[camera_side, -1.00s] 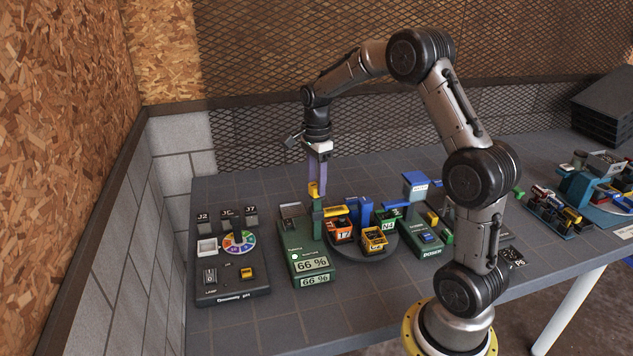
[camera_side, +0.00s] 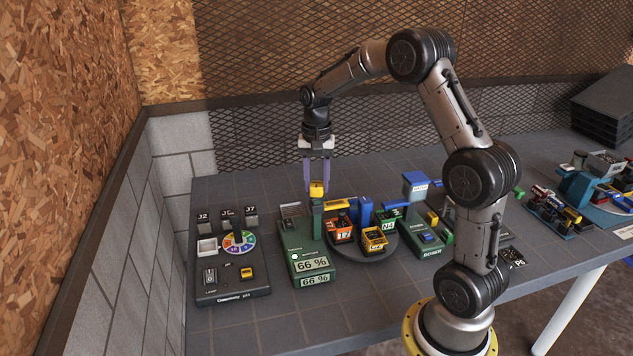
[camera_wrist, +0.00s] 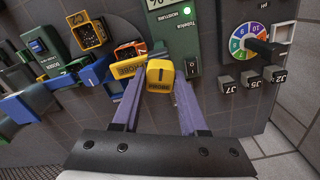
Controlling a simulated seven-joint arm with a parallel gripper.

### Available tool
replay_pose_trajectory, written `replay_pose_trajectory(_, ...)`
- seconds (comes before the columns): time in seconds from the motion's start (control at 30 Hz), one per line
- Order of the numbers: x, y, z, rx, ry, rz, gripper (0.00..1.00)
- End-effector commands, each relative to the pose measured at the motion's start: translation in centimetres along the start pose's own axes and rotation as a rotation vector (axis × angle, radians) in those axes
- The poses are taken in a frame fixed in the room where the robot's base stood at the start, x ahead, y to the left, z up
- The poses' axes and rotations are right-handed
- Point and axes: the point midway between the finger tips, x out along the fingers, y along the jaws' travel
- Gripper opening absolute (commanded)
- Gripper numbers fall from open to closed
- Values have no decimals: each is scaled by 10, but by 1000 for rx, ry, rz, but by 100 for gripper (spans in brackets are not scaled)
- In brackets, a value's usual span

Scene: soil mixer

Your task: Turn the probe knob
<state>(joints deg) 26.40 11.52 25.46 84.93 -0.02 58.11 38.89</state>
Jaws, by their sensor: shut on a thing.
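The yellow probe knob (camera_side: 317,188) sits on top of a green post on the green moisture unit (camera_side: 311,268). It also shows in the wrist view (camera_wrist: 160,77), with a dark line on its top face. My gripper (camera_side: 317,184) points down from above, with one purple finger on each side of the knob. In the wrist view my gripper (camera_wrist: 159,84) is shut on the knob. The unit's display (camera_side: 313,265) reads 66 %. Part of the post is hidden under the knob in the wrist view.
A round turntable with several small bins, including an orange bin (camera_side: 341,232), stands right of the post. A black panel (camera_side: 232,289) with a coloured dial is at the left. A blue arm-like part (camera_side: 364,212) rises close by. The table's front is clear.

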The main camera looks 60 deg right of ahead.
Motion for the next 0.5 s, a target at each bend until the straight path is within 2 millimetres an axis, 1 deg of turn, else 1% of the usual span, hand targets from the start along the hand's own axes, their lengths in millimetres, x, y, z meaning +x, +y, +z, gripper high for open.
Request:
replay_pose_trajectory(0.2,-1,0,0,-171,1,-1,0)
replay_pose_trajectory(0.5,-1,0,0,-320,1,-2,0)
